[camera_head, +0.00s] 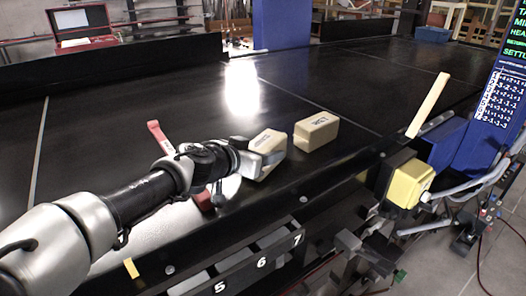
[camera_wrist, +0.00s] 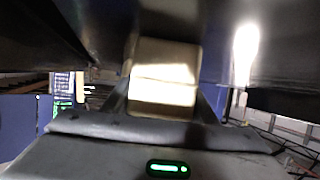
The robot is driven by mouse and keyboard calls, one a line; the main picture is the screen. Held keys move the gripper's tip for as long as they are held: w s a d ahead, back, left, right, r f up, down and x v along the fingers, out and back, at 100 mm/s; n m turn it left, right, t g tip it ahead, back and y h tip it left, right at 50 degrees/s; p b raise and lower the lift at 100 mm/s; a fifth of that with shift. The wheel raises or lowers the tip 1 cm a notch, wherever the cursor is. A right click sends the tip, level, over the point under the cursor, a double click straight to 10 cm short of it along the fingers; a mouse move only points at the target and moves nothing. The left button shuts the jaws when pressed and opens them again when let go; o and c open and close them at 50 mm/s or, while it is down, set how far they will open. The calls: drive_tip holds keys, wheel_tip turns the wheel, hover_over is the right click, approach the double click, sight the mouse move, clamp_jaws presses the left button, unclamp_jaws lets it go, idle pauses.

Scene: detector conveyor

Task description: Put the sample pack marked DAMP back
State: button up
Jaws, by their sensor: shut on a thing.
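My gripper (camera_head: 262,156) is shut on a cream block-shaped sample pack (camera_head: 269,140) over the near side of the black conveyor (camera_head: 150,75). The pack has a dark mark on top that I cannot read for sure. In the wrist view the same pack (camera_wrist: 163,90) sits between the fingers and shows no readable mark. I cannot tell whether it touches the belt. A second cream pack (camera_head: 316,131) lies on the belt just right of the held one, apart from it; its small dark marking looks like WET.
Numbered slots, with 5, 6 and 7 readable (camera_head: 262,262), line the conveyor's near edge. A red bar (camera_head: 159,137) stands behind my arm. A yellow box (camera_head: 408,182) and a blue panel with a lit screen (camera_head: 500,100) stand right. The far belt is clear.

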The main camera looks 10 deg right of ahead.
drive_tip(key=o, duration=1.1)
drive_tip(key=shift+f, duration=0.15)
drive_tip(key=o, duration=0.5)
drive_tip(key=shift+c, duration=0.2)
drive_tip(key=shift+s+a+r, duration=0.15)
drive_tip(key=shift+r, duration=0.2)
drive_tip(key=p+v, duration=0.3)
drive_tip(key=v, duration=0.8)
drive_tip(key=shift+s+a, duration=0.2)
